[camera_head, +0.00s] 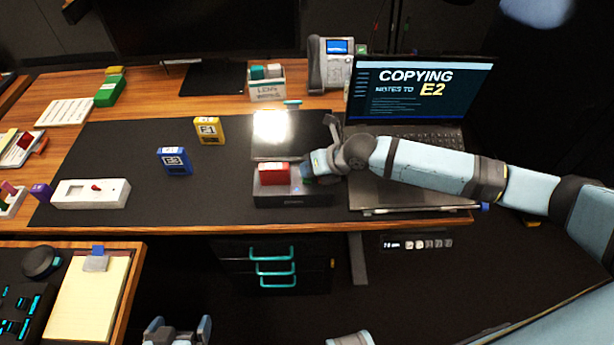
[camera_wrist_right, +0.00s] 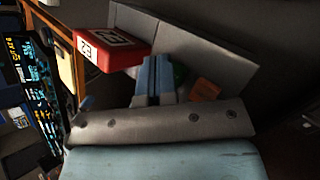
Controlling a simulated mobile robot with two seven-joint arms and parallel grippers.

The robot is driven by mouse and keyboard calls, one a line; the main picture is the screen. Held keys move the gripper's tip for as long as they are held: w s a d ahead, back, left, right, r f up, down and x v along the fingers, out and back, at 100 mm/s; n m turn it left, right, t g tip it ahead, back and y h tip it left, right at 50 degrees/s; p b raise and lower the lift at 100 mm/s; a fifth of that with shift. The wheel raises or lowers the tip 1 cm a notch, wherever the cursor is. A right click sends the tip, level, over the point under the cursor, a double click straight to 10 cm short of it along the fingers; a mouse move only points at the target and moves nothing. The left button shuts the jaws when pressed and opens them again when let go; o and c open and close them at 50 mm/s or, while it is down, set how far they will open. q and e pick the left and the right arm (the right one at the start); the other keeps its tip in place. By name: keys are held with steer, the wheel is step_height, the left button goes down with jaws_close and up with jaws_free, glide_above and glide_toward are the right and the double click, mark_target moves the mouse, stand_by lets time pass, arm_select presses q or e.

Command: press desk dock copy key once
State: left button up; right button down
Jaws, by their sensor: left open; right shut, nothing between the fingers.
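The dark desk dock (camera_head: 292,200) stands near the front edge of the desk with a red cartridge (camera_head: 273,173) upright in it. The cartridge, marked E2, also shows in the right wrist view (camera_wrist_right: 112,48). My right gripper (camera_head: 308,170) is shut and empty, its fingertips down at the dock just right of the cartridge. In the right wrist view its fingers (camera_wrist_right: 154,78) partly cover a green key (camera_wrist_right: 180,73); an orange-brown key (camera_wrist_right: 205,89) lies beside it. Contact with the green key cannot be told. My left gripper (camera_head: 178,331) is open and empty, low in front of the desk.
The laptop (camera_head: 420,92) reads "COPYING NOTES TO E2". A blue cartridge (camera_head: 174,161) and a yellow cartridge (camera_head: 209,130) stand on the black mat (camera_head: 110,150). A bright lit panel (camera_head: 271,127) lies behind the dock.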

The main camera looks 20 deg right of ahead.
steer(key=shift+r, duration=0.1)
steer(key=shift+r+p, duration=0.65)
steer(key=shift+r, duration=0.1)
steer(key=shift+r+p, duration=0.45)
steer(key=shift+r, duration=0.15)
step_height(320, 180, up, 3)
steer(key=shift+f+p, duration=0.2)
steer(key=shift+p, duration=0.85)
steer(key=shift+r+p, duration=0.45)
steer(key=shift+r, duration=0.2)
steer(key=shift+f, duration=0.1)
